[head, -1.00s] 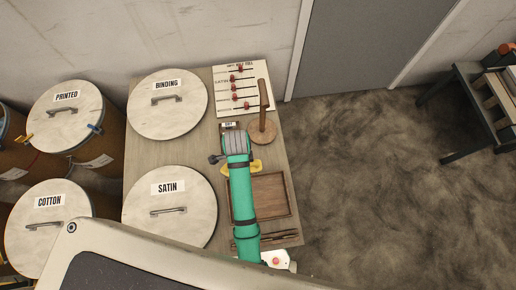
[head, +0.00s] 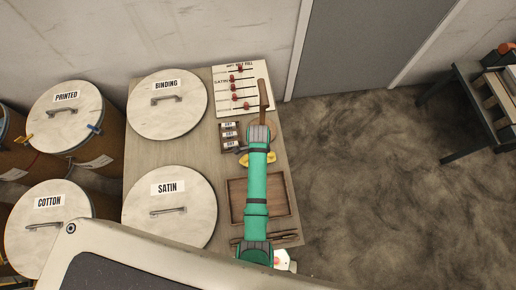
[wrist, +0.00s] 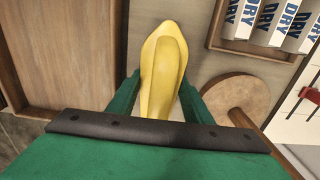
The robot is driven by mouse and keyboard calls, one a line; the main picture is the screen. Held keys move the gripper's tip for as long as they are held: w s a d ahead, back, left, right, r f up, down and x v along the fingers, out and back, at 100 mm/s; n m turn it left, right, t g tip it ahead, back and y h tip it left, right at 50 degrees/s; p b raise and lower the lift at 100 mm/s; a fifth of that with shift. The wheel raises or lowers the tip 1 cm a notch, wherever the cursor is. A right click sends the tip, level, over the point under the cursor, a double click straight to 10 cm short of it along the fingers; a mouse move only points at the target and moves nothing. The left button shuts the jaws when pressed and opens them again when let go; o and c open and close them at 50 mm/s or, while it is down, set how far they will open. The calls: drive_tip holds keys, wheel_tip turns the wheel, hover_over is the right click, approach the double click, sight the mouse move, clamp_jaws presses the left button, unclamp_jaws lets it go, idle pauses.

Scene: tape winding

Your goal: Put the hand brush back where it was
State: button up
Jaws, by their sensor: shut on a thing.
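The hand brush (wrist: 163,62) is yellow and elongated, with a raised ridge along its middle. It sits between the two green fingers of my gripper (wrist: 160,98), which is shut on it. In the head view, a yellow part of the brush (head: 271,159) shows beside my green arm, and the arm hides much of the rest. The brush is over the table (head: 200,150), between the wooden tray and the round wooden stand. I cannot tell how far it is above the tabletop.
A wooden tray (head: 237,213) lies nearer; it also shows in the wrist view (wrist: 55,50). A post stand (head: 263,95) has a round base (wrist: 235,95). A box of DRY packs (head: 230,137) and slider board (head: 225,80) are close. Lidded drums (head: 165,115) stand left.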

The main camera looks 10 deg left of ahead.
drive_tip(key=shift+f, duration=0.15)
drive_tip(key=o, duration=1)
drive_tip(key=shift+a, duration=0.1)
wheel_tip(320, 180, up, 12)
drive_tip(key=shift+r, duration=0.1)
drive_tip(key=shift+s, duration=0.1)
idle(0.4)
